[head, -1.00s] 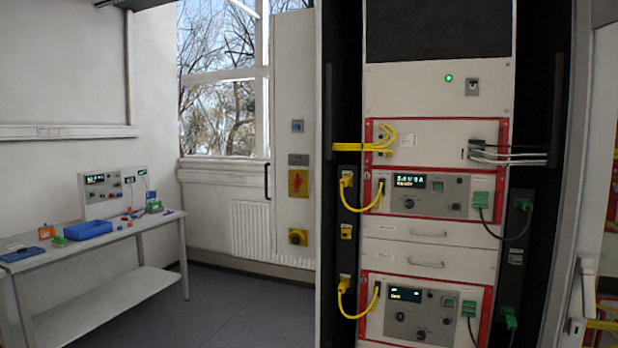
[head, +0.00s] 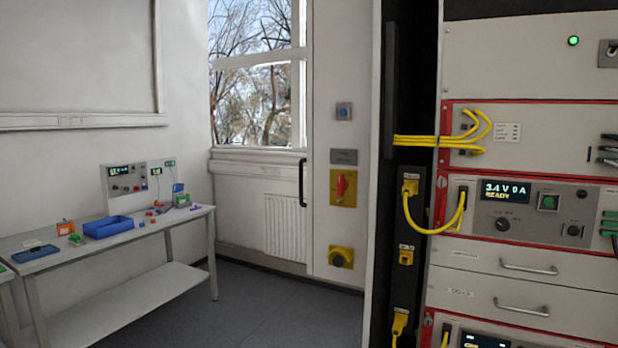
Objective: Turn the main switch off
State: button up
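The likely main switch (head: 342,187) is a red rotary handle on a yellow plate. It sits on a tall light-grey cabinet panel (head: 322,225) between the window and the equipment rack. The red handle looks roughly upright. A grey label plate (head: 344,157) is above it, and a small blue-fronted square device (head: 343,112) is higher up. A yellow plate with a dark round knob (head: 340,258) is below it. My gripper does not show in the head view.
The open rack (head: 520,140) with yellow cables (head: 432,225) and lit displays fills the right side. A bench (head: 150,230) with a blue bin (head: 108,227) stands at the left. Dark floor (head: 260,310) is clear between them. A black vertical handle (head: 302,183) is left of the switch.

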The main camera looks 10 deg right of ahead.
aim_at(342, 183)
jog(key=u, duration=0.75)
jog(key=i, duration=1.1)
jog(key=u, duration=0.8)
